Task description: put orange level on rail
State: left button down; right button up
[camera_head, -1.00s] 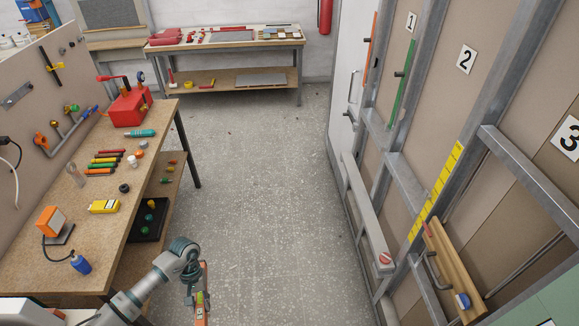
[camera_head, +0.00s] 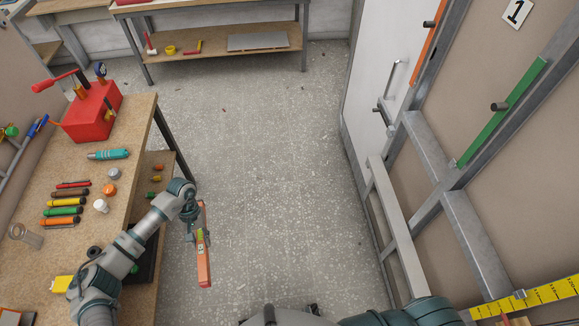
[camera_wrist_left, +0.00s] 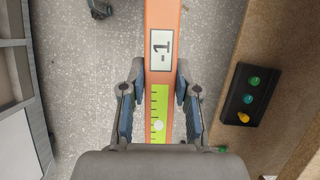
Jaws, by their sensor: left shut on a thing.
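The orange level (camera_head: 204,262) has a green vial window and hangs nearly upright over the floor, right of the workbench, in the head view. In the left wrist view the level (camera_wrist_left: 161,90) runs between the fingers, with a small display reading -1 and a yellow-green vial. My left gripper (camera_head: 191,212) is shut on it; its fingers (camera_wrist_left: 160,100) lie on either side. A pale grey rail (camera_head: 396,225) runs along the lower part of the wall frame at the right, well apart from the level. My right gripper is not in view.
A green strip (camera_head: 505,110) and an orange strip (camera_head: 430,55) are on the right wall frame. The speckled floor (camera_head: 280,150) between is clear.

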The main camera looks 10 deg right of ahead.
aim_at(396, 214)
jog(key=i, duration=1.85)
jog(key=i+z, duration=0.35)
jog(key=i+j+z, duration=0.15)
jog(key=z, duration=0.2)
jog(key=i+j+z, duration=0.35)
jog(key=l+z, duration=0.1)
jog(key=z, duration=1.9)
jog(key=i+j, duration=0.05)
